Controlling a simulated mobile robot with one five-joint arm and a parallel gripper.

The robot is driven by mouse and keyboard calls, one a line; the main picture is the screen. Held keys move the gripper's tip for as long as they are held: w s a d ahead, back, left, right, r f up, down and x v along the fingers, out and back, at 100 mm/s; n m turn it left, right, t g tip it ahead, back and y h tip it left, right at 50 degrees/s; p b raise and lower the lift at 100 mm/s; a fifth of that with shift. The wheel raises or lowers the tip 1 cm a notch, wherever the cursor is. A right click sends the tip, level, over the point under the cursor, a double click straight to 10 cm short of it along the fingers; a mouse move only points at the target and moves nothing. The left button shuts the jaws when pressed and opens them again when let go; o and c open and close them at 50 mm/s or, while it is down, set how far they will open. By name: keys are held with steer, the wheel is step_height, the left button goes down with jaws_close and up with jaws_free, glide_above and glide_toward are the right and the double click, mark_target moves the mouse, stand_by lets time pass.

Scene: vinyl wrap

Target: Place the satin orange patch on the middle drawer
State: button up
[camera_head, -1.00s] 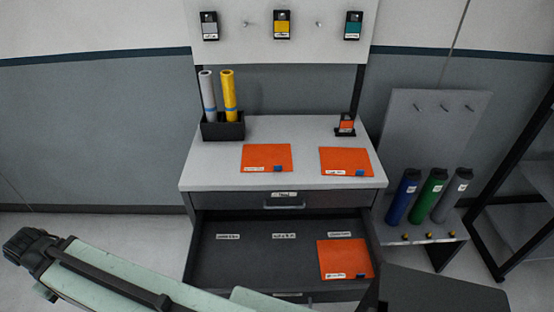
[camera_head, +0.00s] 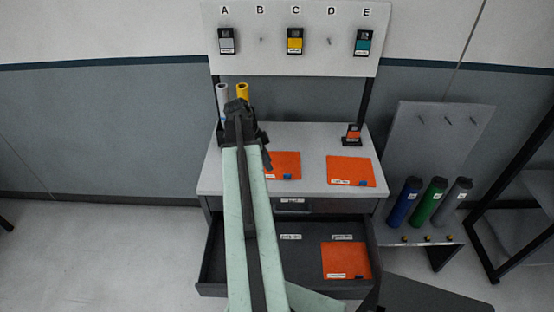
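Two orange patches lie on the worktop: a left one (camera_head: 284,166), partly hidden by my arm, and a right one (camera_head: 350,171). A third orange patch (camera_head: 345,260) lies in the right part of an open drawer (camera_head: 305,270), below a shut top drawer (camera_head: 292,205). Each patch has a small white label and a blue tab; the labels are too small to read, so I cannot tell which is satin. My gripper (camera_head: 246,128) is above the worktop's back left, left of the left patch. Whether its fingers are open does not show.
Grey and yellow rolls (camera_head: 243,91) stand behind my gripper. A small orange-fronted holder (camera_head: 352,135) stands at the worktop's back right. A board (camera_head: 296,15) above carries sample cards at A, C and E. Blue, green and grey tubes (camera_head: 434,195) stand at right.

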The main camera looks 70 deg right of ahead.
mark_target(285, 172)
steer(key=shift+m, duration=0.8)
steer(key=s, duration=0.1)
steer(key=s+d+f+b, duration=0.1)
steer(key=s+b, duration=0.1)
steer(key=shift+s+d+f, duration=0.25)
steer(key=shift+s+d, duration=0.05)
steer(key=shift+d, duration=0.05)
steer(key=b+x, duration=0.1)
steer(key=x, duration=0.1)
steer(key=b+x, duration=0.3)
steer(key=b, duration=0.1)
steer(key=shift+s+f, duration=0.25)
steer(key=shift+s, duration=0.2)
steer(key=shift+r, duration=0.2)
jaws_close()
